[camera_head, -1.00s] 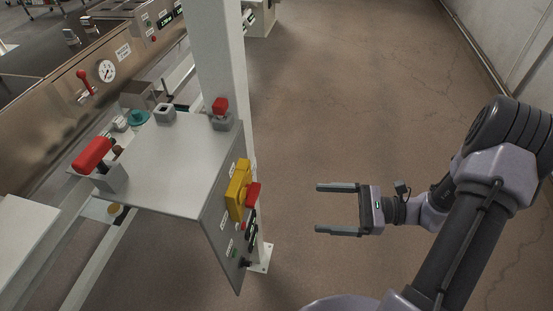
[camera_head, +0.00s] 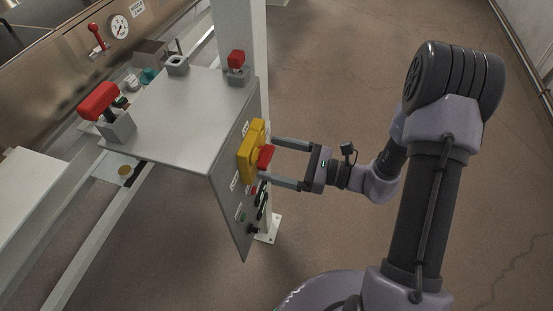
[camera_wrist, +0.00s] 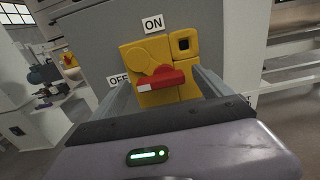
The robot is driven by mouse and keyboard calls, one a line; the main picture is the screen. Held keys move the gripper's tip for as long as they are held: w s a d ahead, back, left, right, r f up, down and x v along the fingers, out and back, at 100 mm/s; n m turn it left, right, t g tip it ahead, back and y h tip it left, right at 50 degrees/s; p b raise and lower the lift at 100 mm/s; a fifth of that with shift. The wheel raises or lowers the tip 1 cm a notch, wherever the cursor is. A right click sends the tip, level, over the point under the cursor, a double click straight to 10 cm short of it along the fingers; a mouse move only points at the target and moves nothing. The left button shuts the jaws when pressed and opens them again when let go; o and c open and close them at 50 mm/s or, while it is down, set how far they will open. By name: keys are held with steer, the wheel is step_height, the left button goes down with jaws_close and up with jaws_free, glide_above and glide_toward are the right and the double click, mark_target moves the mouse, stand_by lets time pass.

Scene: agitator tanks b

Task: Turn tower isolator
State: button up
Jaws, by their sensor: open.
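The tower isolator is a yellow box (camera_head: 248,150) with a red handle (camera_head: 265,157) on the side panel of the tower console. An ON label (camera_wrist: 153,24) is above and an OFF label (camera_wrist: 117,80) is at the left, partly hidden by a finger. My gripper (camera_head: 273,162) is open, its fingers on either side of the red handle. I cannot tell whether they touch it.
Below the isolator the panel has small buttons and a black knob (camera_head: 252,229). A large red T-handle (camera_head: 99,101) and a red-topped switch (camera_head: 237,64) stand on the console top (camera_head: 180,120). A white post (camera_head: 240,35) rises behind. The floor at the right is clear.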

steer(key=c, duration=1.4)
steer(key=shift+o, duration=0.2)
steer(key=shift+r+m+p, duration=0.15)
steer(key=shift+m+p, duration=0.15)
steer(key=shift+p, duration=0.15)
steer(key=m+p, duration=0.3)
steer(key=shift+r, duration=0.2)
steer(key=m+p, duration=0.4)
steer(key=m, duration=0.1)
steer(key=shift+w+d, duration=0.1)
steer(key=shift+w, duration=0.1)
steer(key=m+p, duration=0.1)
steer(key=m, duration=0.1)
steer(key=m+p, duration=0.1)
steer(key=m, duration=0.1)
steer(key=shift+w+m+p, duration=0.2)
steer(key=shift+m+p, duration=0.2)
steer(key=m+p, duration=0.1)
steer(key=m, duration=0.3)
steer(key=shift+w+d+f+p, duration=0.1)
steer(key=shift+f+p, duration=0.1)
steer(key=shift+p, duration=0.15)
steer(key=shift+m, duration=0.4)
